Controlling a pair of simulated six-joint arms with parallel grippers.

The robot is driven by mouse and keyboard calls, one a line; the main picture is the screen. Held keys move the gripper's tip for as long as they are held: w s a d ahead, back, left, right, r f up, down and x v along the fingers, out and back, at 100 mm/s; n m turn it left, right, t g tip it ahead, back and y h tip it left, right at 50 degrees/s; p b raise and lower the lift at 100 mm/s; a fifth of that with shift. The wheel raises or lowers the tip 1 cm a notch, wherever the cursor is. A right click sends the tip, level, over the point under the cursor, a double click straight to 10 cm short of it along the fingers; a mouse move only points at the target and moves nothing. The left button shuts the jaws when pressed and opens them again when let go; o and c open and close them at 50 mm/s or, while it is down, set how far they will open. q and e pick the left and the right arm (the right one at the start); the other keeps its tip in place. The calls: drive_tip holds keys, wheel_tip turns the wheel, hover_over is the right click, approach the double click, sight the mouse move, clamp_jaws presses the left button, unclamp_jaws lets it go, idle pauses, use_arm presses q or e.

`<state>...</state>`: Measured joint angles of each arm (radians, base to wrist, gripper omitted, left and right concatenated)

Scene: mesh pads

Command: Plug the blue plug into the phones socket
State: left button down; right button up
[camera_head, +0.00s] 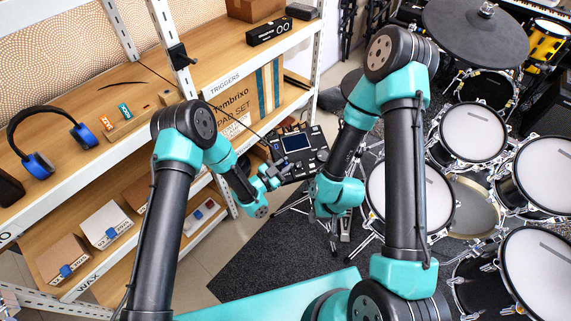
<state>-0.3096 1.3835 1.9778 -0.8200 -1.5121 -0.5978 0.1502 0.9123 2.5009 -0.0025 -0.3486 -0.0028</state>
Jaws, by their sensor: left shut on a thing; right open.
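The drum module (300,152), a dark box with a lit screen and knobs, stands on a stand in front of the shelves. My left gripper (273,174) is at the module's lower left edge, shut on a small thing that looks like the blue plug. The plug is too small and too covered by the fingers to make out clearly. I cannot tell whether it touches the module. The phones socket cannot be made out at this size. My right gripper (325,208) is open and below the module, to its right; its fingers are partly hidden.
Shelves at left hold headphones (38,163), a wooden block with small orange and teal pieces (127,125), and a cardboard box (232,105). The drum kit (473,132) crowds the right. Dark carpet (270,265) lies open below.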

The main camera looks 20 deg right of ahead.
use_arm(q)
drive_tip(key=shift+w+f, duration=0.25)
drive_tip(key=shift+f, duration=0.4)
drive_tip(key=shift+w+f, duration=0.2)
drive_tip(key=shift+f, duration=0.45)
drive_tip(key=c, duration=0.9)
unclamp_jaws()
drive_tip(key=shift+a, duration=0.1)
drive_tip(key=v, duration=1.7)
drive_tip(key=shift+a, duration=0.2)
